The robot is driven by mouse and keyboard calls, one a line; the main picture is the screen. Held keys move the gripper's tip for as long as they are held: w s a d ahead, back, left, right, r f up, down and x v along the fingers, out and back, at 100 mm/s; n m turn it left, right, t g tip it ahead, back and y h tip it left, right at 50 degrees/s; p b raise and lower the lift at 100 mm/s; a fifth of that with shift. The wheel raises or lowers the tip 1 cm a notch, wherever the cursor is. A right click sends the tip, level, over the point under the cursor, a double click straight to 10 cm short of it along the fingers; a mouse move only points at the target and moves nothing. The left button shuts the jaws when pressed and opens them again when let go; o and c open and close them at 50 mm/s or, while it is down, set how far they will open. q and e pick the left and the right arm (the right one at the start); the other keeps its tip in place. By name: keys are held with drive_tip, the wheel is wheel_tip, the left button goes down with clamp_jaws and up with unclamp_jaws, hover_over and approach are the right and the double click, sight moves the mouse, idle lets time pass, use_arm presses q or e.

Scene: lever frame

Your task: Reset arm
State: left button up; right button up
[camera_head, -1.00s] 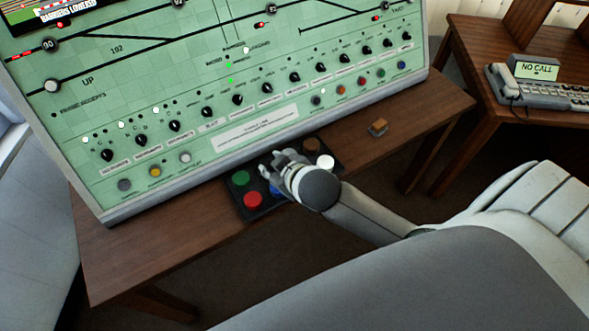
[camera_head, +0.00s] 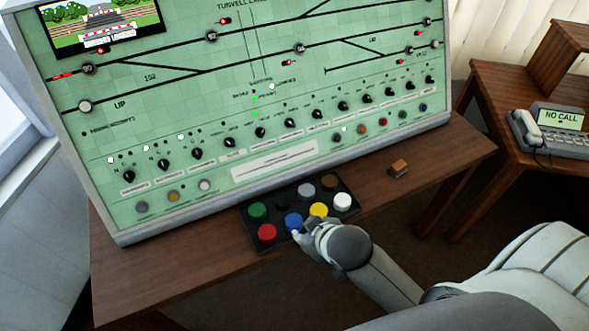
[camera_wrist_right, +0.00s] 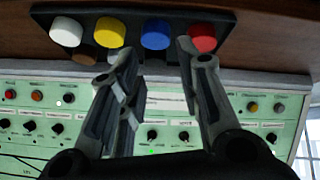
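My right arm reaches in from the lower right of the head view. Its gripper (camera_head: 306,232) is at the front edge of a black button box (camera_head: 325,197), close to the blue button (camera_head: 293,221) and below the yellow button (camera_head: 318,210). In the right wrist view the two fingers (camera_wrist_right: 155,50) stand apart with nothing held between them. The blue button (camera_wrist_right: 156,33) shows beyond the gap, and the red button (camera_wrist_right: 202,38) is behind the right finger's tip. Contact with the box cannot be told. My left gripper is out of view.
The box stands on a wooden desk (camera_head: 150,270) before a green signal panel (camera_head: 275,165) with knobs and a screen (camera_head: 103,24). A small brown block (camera_head: 398,168) lies right of the box. A telephone (camera_head: 540,135) is on another desk.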

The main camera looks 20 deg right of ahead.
drive_tip(key=s+d+f+g, duration=0.15)
drive_tip(key=s+f, duration=0.25)
drive_tip(key=f, duration=1)
drive_tip(key=s+d+f+g, duration=0.1)
drive_tip(key=s+f+g, duration=0.15)
drive_tip(key=f, duration=1.15)
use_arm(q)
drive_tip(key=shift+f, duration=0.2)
use_arm(e)
drive_tip(key=s+f, duration=0.5)
drive_tip(key=s, duration=0.3)
drive_tip(key=s+d+f+g, duration=0.1)
drive_tip(key=s+f, duration=0.4)
drive_tip(key=s, duration=0.3)
drive_tip(key=s+f+g, duration=0.1)
drive_tip(key=s+f, duration=0.4)
drive_tip(key=s, duration=0.3)
drive_tip(key=shift+d+m, duration=0.2)
drive_tip(key=shift+m, duration=0.2)
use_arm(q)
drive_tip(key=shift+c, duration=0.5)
